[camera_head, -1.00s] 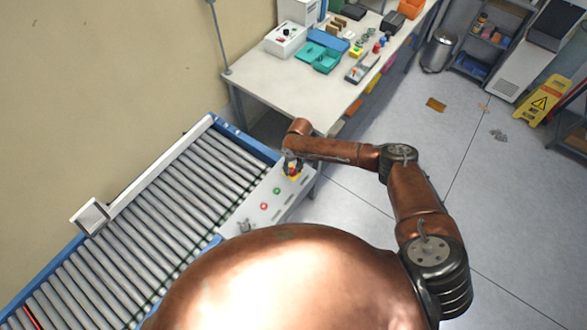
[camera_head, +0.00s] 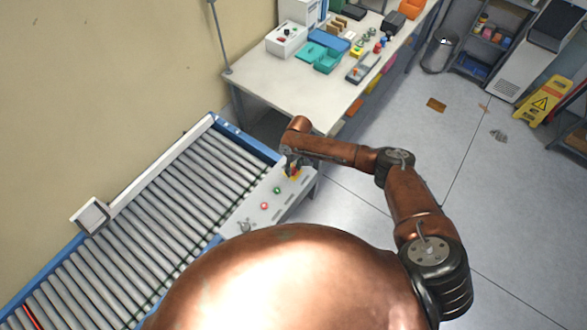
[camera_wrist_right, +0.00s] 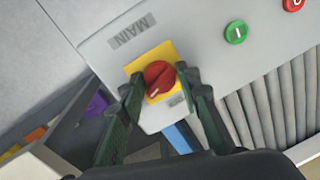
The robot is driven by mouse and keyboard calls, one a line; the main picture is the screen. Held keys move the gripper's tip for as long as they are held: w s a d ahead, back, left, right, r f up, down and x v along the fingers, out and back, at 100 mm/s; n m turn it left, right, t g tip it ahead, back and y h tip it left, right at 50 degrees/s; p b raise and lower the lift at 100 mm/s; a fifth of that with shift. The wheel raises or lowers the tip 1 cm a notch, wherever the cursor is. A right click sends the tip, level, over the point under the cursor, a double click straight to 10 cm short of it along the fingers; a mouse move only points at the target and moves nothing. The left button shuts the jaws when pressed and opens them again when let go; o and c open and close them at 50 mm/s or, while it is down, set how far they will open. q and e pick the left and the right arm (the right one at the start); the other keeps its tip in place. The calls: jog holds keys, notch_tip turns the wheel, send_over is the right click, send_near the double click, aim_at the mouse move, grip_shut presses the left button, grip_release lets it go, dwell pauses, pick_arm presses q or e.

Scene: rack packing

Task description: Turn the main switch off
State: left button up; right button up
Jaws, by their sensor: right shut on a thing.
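The main switch is a red rotary knob (camera_wrist_right: 158,76) on a yellow plate (camera_wrist_right: 147,58), under a label reading MAIN in the right wrist view. It is on the grey control panel (camera_head: 254,213) at the conveyor's end. My right gripper (camera_wrist_right: 160,88) has its two dark fingers on either side of the red knob and is shut on it. The knob's ridge is slanted in the wrist view. In the head view my right gripper (camera_head: 291,168) partly hides the switch, and some yellow shows beside it. My left gripper is not in view.
A green button (camera_wrist_right: 236,32) and a red button (camera_wrist_right: 293,4) are on the same panel. The roller conveyor (camera_head: 150,225) runs to the lower left. A workbench (camera_head: 285,83) with bins and small parts stands behind. A yellow floor sign (camera_head: 541,101) stands at right.

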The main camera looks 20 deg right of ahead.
jog(key=n, duration=0.3)
jog(key=shift+w+d+n, duration=0.15)
jog(key=shift+d+n, duration=0.05)
jog(key=shift+n, duration=0.2)
jog(key=n+b, duration=0.1)
jog(key=n, duration=0.2)
jog(key=shift+w+n+h, duration=0.1)
jog(key=shift+n+h, duration=0.2)
jog(key=shift+h, duration=0.1)
jog(key=n+b, duration=0.1)
jog(key=n, duration=0.3)
jog(key=shift+w+n+g, duration=0.1)
jog(key=shift+n+g, duration=0.2)
jog(key=shift+n, duration=0.1)
jog(key=shift+r+n+h, duration=0.1)
jog(key=shift+n+h, duration=0.2)
jog(key=shift+n, duration=0.6)
jog(key=shift+w+a, duration=0.1)
jog(key=o, duration=0.8)
jog(key=shift+c, duration=0.2)
jog(key=o, duration=0.3)
jog(key=shift+o, duration=0.2)
jog(key=shift+a, duration=0.1)
